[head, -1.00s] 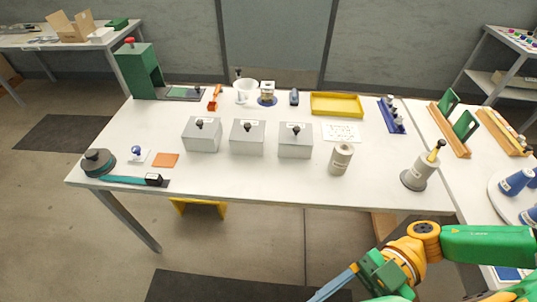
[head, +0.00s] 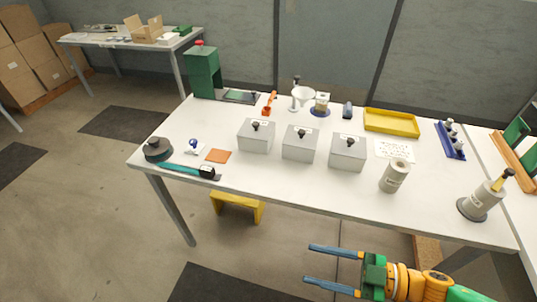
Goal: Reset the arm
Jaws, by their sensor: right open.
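My right gripper (head: 333,265) is at the bottom right of the head view, in front of the table and apart from everything on it. Its two blue fingers point left and are spread apart, with nothing between them. Its green and orange arm comes in from the bottom right corner. My left gripper is not in view. The white table (head: 300,192) holds a green press (head: 203,72) at the back left and three grey lidded boxes (head: 256,138) in the middle.
A yellow tray (head: 391,122), a blue rack (head: 450,140), a beige cylinder (head: 394,176) and a yellow-topped stand (head: 482,198) are on the right side. A yellow stool (head: 237,206) stands under the table.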

